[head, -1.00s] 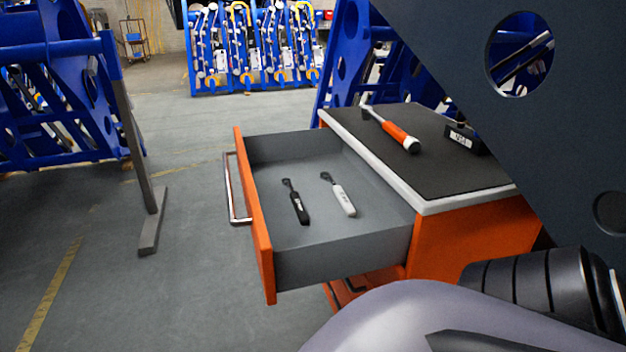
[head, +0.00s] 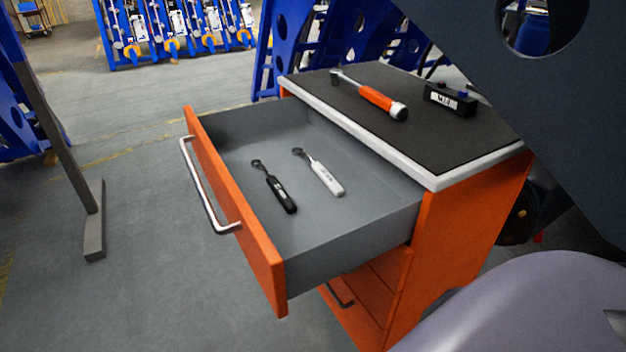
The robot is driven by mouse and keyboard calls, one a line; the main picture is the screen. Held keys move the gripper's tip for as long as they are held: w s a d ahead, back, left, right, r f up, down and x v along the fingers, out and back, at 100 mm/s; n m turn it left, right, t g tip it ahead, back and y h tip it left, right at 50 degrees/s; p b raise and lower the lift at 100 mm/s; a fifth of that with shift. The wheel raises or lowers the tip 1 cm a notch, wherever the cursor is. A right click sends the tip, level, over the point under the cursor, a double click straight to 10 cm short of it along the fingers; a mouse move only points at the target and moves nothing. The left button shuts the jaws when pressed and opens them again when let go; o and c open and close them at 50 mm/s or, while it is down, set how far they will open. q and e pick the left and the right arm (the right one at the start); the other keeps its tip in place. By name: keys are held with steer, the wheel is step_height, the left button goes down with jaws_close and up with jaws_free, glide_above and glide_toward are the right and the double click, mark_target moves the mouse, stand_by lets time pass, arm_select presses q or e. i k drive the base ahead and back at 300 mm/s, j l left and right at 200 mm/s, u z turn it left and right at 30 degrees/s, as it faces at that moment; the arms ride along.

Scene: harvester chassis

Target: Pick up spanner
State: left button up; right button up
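Two spanner-like tools lie apart in the open grey drawer (head: 345,218) of an orange cabinet. One has a black handle (head: 280,195) and lies on the left. The other has a white handle (head: 326,179) and lies to its right. Both have small dark ring heads at their far ends. I cannot tell which one the task means. A third tool, with an orange handle (head: 381,101) and a metal shaft, lies on the cabinet top. Neither of my grippers is in view.
The drawer's orange front (head: 235,215) carries a metal handle (head: 207,190). A black block (head: 450,99) with a white label stands on the dark cabinet top (head: 430,140). A large dark panel (head: 530,100) blocks the upper right. A grey post (head: 75,170) stands at left, with open floor between.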

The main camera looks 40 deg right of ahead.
mark_target(288, 205)
steer(key=i+z, duration=0.15)
steer(key=z, duration=0.2)
steer(key=i+j+z, duration=0.15)
steer(key=z, duration=0.2)
steer(key=i+j+z, duration=0.1)
steer(key=z, duration=0.3)
